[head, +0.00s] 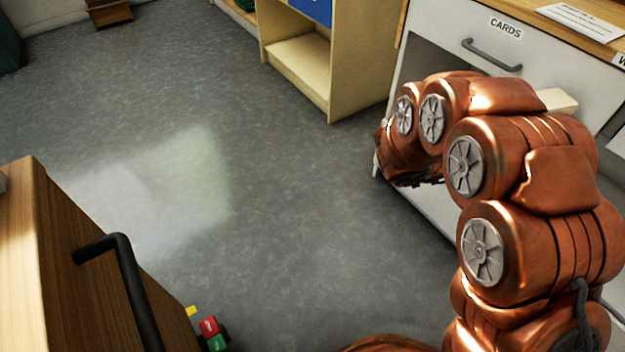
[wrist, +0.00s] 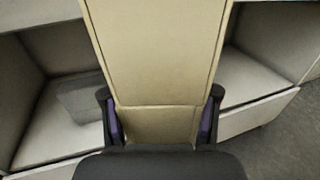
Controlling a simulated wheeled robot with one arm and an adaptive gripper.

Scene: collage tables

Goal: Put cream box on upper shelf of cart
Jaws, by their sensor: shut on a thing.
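In the wrist view my gripper (wrist: 160,120) is shut on a tall cream box (wrist: 157,50), with one dark, purple-padded finger on each side of its near end. The box extends away from the gripper, past the top of the picture.
The white cabinet (head: 448,28) has a CARDS drawer above an open space. In the wrist view pale open compartments (wrist: 75,110) lie on both sides of the box. A pale wood shelf unit (head: 365,60) stands behind. Coloured blocks (head: 209,327) lie low. Mid-floor is clear.

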